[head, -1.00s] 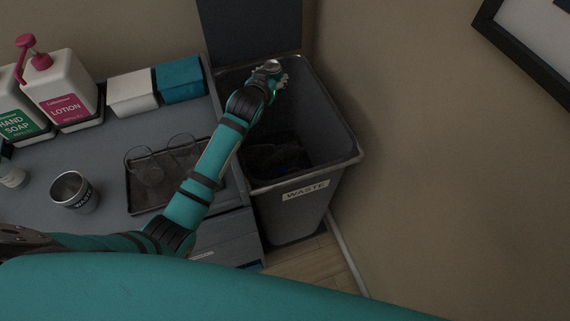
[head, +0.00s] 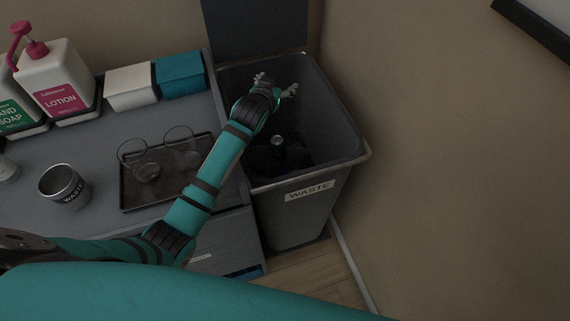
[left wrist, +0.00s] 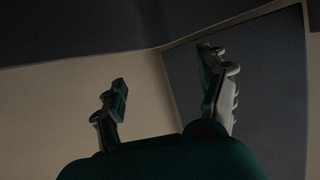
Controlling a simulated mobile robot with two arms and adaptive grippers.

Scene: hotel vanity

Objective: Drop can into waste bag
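The grey waste bin (head: 350,152), labelled WASTE, stands at the right end of the counter with its lid up. Dark, bag-like material (head: 262,157) shows low inside it. The can (head: 277,141), with a light metal top and dark body, is inside the bin below my left gripper, apart from it. I cannot tell whether the can is falling or resting. My left gripper (head: 276,82) is over the bin opening, fingers spread and empty; its open fingers also show in the left wrist view (left wrist: 164,72). My right gripper is not in view.
On the counter are a dark tray (head: 135,203) with glasses (head: 180,142), a metal cup (head: 64,186), a lotion bottle (head: 60,83), a white box (head: 130,86) and a teal box (head: 180,74). The wall rises close to the bin's right.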

